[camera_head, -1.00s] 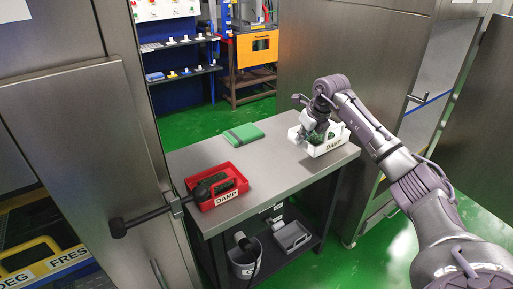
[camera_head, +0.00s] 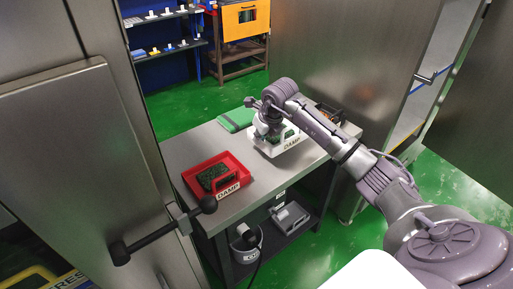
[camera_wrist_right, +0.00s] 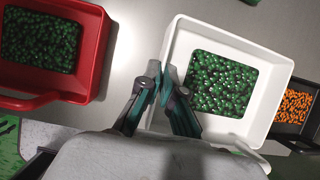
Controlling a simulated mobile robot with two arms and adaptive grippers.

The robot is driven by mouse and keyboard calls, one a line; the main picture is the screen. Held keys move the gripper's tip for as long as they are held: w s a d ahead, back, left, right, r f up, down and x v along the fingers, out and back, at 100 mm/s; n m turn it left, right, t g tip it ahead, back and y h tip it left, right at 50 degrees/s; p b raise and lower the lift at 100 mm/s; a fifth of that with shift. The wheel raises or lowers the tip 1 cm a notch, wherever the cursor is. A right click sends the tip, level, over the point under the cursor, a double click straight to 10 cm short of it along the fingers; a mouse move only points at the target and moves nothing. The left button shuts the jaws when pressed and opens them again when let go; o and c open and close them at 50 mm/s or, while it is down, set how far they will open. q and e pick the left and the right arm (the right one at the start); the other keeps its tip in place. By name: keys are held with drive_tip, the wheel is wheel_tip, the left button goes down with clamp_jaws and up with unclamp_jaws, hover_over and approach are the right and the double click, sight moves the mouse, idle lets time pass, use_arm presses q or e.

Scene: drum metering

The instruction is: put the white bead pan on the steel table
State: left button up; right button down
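The white bead pan (camera_head: 262,146), holding green beads and marked DAMP, is over the middle right of the steel table (camera_head: 185,148). I cannot tell whether its base touches the top. In the right wrist view the white pan (camera_wrist_right: 232,38) fills the right half. My right gripper (camera_head: 268,130) is at the pan's left wall. In the wrist view its fingers (camera_wrist_right: 163,82) are close together around that wall, one inside and one outside. My left gripper is not in view.
A red pan (camera_head: 232,163) of green beads sits at the table's front left. A black tray (camera_head: 333,113) with orange beads is at the right, partly hidden. A steel door with a bar handle (camera_head: 150,243) stands at left.

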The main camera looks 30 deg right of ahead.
drive_tip(key=shift+a+f, duration=0.25)
drive_tip(key=shift+a, duration=0.3)
drive_tip(key=shift+s+f, duration=0.1)
drive_tip(key=shift+f, duration=0.2)
wheel_tip(320, 180, down, 3)
drive_tip(key=shift+f, duration=0.15)
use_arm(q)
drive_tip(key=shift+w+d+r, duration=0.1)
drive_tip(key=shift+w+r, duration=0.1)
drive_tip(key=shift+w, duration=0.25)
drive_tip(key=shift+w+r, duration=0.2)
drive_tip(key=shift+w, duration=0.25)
use_arm(e)
drive_tip(key=c, duration=1.3)
unclamp_jaws()
drive_tip(key=shift+f, duration=0.1)
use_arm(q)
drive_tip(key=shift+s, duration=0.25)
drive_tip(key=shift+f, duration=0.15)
use_arm(e)
drive_tip(key=v, duration=1.2)
